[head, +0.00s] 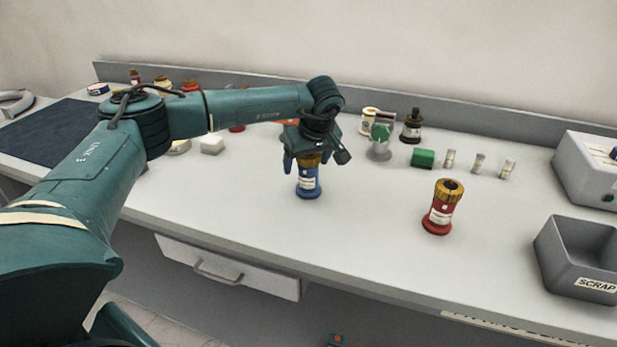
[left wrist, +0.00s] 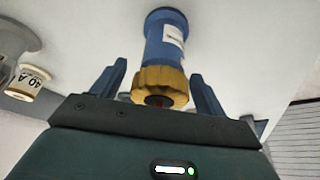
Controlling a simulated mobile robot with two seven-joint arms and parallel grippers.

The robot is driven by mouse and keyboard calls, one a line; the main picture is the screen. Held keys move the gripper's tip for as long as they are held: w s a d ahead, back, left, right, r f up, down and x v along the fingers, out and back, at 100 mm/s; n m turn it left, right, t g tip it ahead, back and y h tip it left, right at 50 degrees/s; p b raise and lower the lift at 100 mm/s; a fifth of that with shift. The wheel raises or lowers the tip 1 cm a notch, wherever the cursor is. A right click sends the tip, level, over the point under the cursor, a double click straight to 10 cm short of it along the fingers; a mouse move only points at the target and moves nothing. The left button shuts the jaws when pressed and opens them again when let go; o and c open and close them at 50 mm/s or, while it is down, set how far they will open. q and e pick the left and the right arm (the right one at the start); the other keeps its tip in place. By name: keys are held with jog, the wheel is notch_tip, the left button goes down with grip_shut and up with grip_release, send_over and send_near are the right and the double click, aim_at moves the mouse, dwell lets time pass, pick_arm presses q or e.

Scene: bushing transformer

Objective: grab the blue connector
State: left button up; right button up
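The blue connector (head: 308,183) stands upright on the bench in the head view. It has a gold ribbed collar on top and a white label. In the left wrist view the blue connector (left wrist: 165,45) lies between and beyond the fingers, its gold collar nearest the camera. My left gripper (head: 307,165) is right above it, pointing down. In the left wrist view my left gripper's fingers (left wrist: 158,90) stand apart on either side of the collar, with a gap on each side. My right gripper is not in view.
A red connector (head: 440,208) stands to the right. A grey scrap bin (head: 580,260) is at the right edge. A green block (head: 423,158), a dark-topped bottle (head: 411,127) and several small cylinders stand at the back. The bench front is clear.

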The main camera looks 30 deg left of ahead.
pick_arm(q)
jog(key=c, duration=1.2)
jog(key=shift+r, duration=0.1)
